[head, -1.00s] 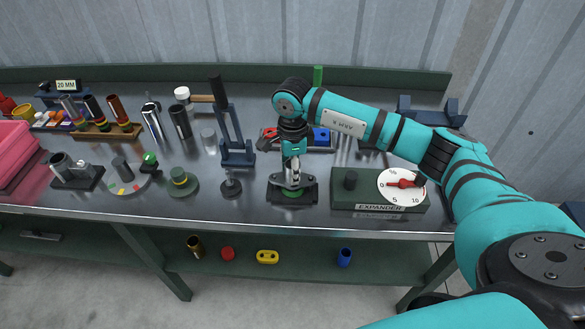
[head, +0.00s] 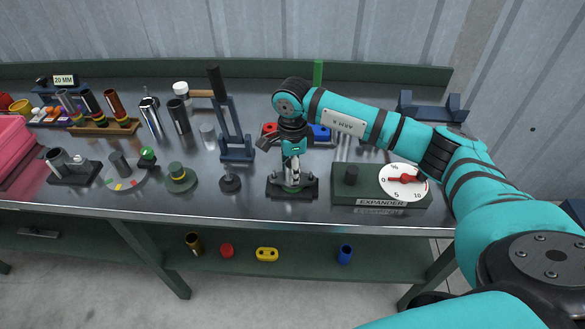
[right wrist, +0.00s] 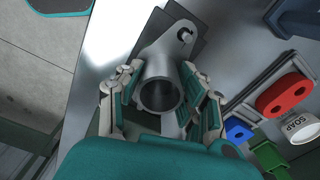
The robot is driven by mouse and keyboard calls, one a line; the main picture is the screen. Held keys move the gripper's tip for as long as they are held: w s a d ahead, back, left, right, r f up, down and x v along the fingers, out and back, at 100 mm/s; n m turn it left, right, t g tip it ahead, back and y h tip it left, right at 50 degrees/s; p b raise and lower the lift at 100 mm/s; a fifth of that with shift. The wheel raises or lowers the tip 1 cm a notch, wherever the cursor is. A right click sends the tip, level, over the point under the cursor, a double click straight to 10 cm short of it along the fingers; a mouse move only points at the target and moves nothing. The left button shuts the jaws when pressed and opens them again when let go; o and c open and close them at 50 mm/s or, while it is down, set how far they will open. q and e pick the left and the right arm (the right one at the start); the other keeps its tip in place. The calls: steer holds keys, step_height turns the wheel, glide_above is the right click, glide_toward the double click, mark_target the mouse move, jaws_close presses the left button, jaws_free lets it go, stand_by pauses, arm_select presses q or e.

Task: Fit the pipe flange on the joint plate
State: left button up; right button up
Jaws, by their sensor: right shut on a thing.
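My right gripper (head: 292,160) points down over the dark joint plate (head: 308,194) near the front edge of the bench. It is shut on the grey metal pipe flange (right wrist: 160,88), with a finger on each side of the pipe. In the right wrist view I look into the open pipe end. One flange ear with a hole (right wrist: 184,35) shows, and a stud seems to show in that hole. The dark plate is partly visible behind the ear. The gripper hides most of the flange in the head view, so I cannot tell whether it is fully seated. My left gripper is out of view.
The expander box (head: 350,185) with its dial stands close on the right. Red and blue parts (right wrist: 284,95) lie behind the plate. Bare bench lies in front.

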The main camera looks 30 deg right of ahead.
steer(key=o, duration=1.2)
steer(key=shift+c, duration=0.2)
